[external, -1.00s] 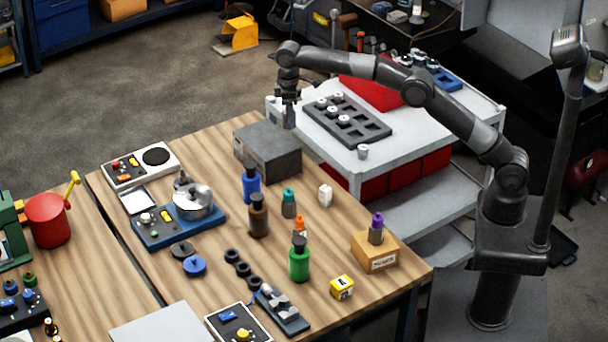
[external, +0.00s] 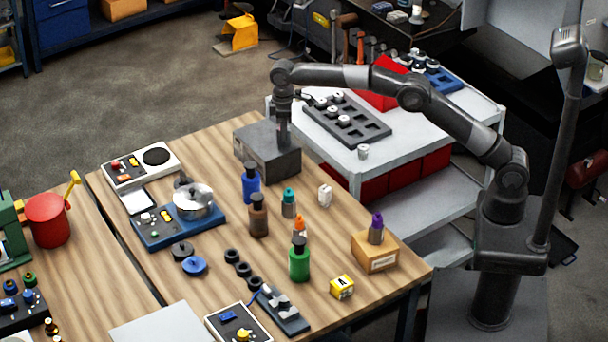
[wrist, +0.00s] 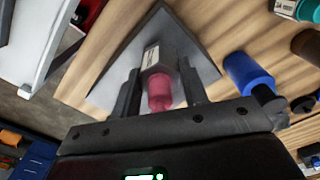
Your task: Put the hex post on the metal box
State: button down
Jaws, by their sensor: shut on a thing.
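The metal box (external: 254,155) is a dark grey block at the back edge of the wooden table. It shows as a grey shape behind the fingers in the wrist view (wrist: 194,45). My gripper (external: 283,141) points down over the box's top. The post is hidden in the external view. I cannot tell whether its far end touches the box.
A blue bottle (external: 251,185) stands close in front of the box, with a brown bottle (external: 258,218) nearer. A wooden block (external: 361,248) bears a purple-topped post (external: 376,230). The white cart (external: 395,150) behind holds a dark tray (external: 368,133).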

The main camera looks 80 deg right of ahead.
jog(key=c, duration=0.8)
grip_release()
jog(key=shift+f, duration=0.1)
jog(key=shift+c, duration=0.2)
notch_tip(320, 180, up, 6)
jog(key=shift+r, duration=0.85)
jog(key=shift+r, duration=0.1)
